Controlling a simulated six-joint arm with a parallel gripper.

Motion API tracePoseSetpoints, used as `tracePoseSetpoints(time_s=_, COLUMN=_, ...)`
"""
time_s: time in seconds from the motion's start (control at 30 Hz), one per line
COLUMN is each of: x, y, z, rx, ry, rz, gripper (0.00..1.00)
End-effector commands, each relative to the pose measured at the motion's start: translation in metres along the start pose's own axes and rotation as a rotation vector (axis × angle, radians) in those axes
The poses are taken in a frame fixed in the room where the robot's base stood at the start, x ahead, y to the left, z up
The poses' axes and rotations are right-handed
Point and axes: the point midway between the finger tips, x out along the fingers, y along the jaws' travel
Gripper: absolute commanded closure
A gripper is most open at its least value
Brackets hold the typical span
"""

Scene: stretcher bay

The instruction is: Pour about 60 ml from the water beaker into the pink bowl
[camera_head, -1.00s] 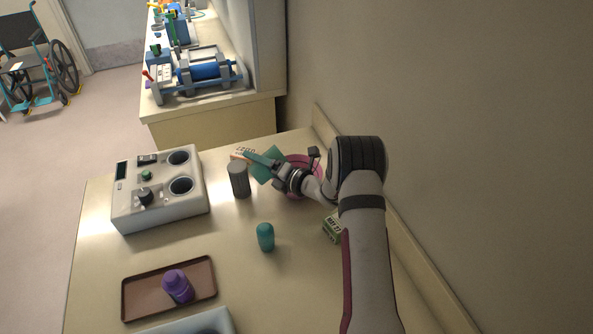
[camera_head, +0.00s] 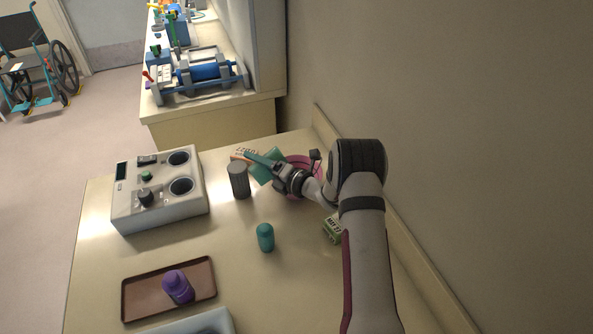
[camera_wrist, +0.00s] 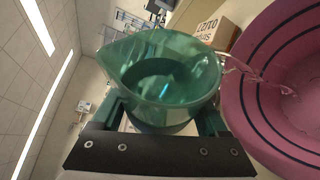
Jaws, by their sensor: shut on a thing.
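The water beaker (camera_wrist: 165,85) is a clear teal vessel with a pouring lip. My gripper (camera_wrist: 165,135) is shut on it, with a finger on each side; in the head view my gripper (camera_head: 268,168) holds it above the table. The beaker is tilted, and water is visible inside it. A thin clear stream (camera_wrist: 262,78) runs from beside its rim to over the pink bowl. The pink bowl (camera_wrist: 280,120) has dark rings and fills the right of the wrist view. In the head view the bowl (camera_head: 298,160) is partly hidden behind my wrist. Its water level cannot be seen.
A dark grey cylinder (camera_head: 239,181) stands left of the beaker, near a box with lettering (camera_head: 240,153). A teal bottle (camera_head: 265,237), a green box (camera_head: 332,229), a control unit (camera_head: 135,205) and a brown tray (camera_head: 140,301) with a purple bottle (camera_head: 178,287) share the table. A wall is right.

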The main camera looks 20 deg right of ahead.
Motion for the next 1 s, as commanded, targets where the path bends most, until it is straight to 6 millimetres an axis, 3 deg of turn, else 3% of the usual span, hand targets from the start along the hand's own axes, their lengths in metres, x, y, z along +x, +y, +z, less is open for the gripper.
tracePoseSetpoints(time_s=1.0, x=-0.0023, y=-0.0007, z=0.0055, rx=0.094, ry=0.0, rz=0.04, gripper=0.87)
